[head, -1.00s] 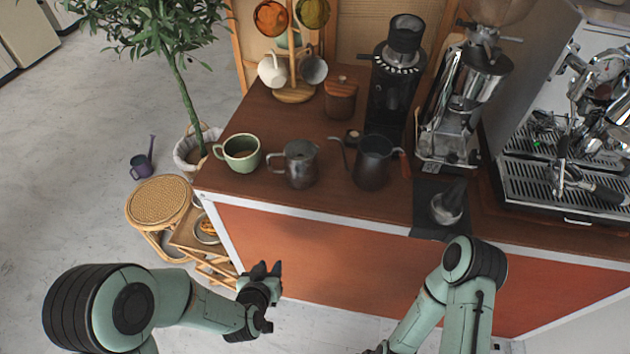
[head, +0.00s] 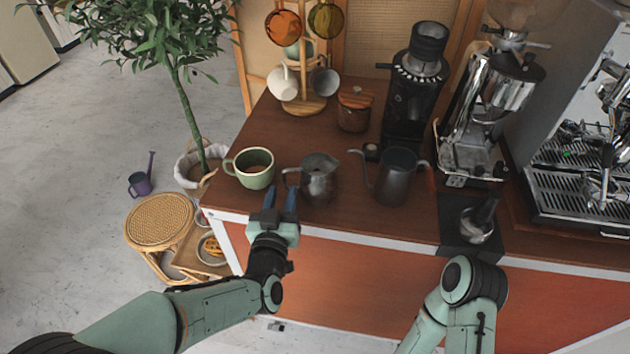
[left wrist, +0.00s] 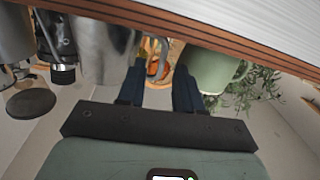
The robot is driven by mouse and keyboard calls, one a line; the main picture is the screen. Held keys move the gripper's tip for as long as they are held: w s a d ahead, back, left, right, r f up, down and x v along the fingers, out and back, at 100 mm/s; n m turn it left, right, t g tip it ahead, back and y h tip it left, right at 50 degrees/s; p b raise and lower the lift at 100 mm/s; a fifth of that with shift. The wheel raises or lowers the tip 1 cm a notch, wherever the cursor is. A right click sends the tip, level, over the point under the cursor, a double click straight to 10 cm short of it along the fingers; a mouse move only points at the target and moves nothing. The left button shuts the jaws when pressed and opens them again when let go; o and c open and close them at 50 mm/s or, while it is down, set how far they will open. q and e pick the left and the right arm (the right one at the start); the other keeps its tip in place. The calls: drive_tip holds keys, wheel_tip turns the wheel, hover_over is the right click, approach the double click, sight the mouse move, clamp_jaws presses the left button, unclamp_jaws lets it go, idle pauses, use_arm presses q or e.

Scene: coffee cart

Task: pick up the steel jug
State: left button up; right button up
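The steel jug (head: 319,178) stands upright on the brown counter between a green cup and a dark kettle, its handle to the left. My left gripper (head: 281,192) is open and empty at the counter's front edge, just left of and in front of the jug. The left wrist view is upside down. There the jug (left wrist: 108,45) is on the left, and its handle appears in line with the gap between the open fingers (left wrist: 157,78). I cannot tell whether the fingers touch it.
The green cup (head: 254,168) is close to the left fingers; it also shows in the left wrist view (left wrist: 212,70). The gooseneck kettle (head: 396,176) stands right of the jug. A mug tree (head: 304,103), wooden-lidded jar (head: 354,112) and grinder (head: 412,95) stand behind.

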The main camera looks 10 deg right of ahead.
sight(284, 182)
use_arm(q)
drive_tip(key=x, duration=0.5)
drive_tip(key=shift+w+f, duration=0.1)
drive_tip(key=shift+w, duration=0.05)
clamp_jaws()
wheel_tip(284, 182, up, 20)
drive_tip(key=p, duration=0.5)
drive_tip(key=shift+p, duration=0.35)
use_arm(e)
drive_tip(key=shift+g, duration=0.4)
drive_tip(key=r, duration=0.1)
drive_tip(key=s+r, duration=0.1)
drive_tip(key=r, duration=0.2)
drive_tip(key=shift+s+r, duration=0.3)
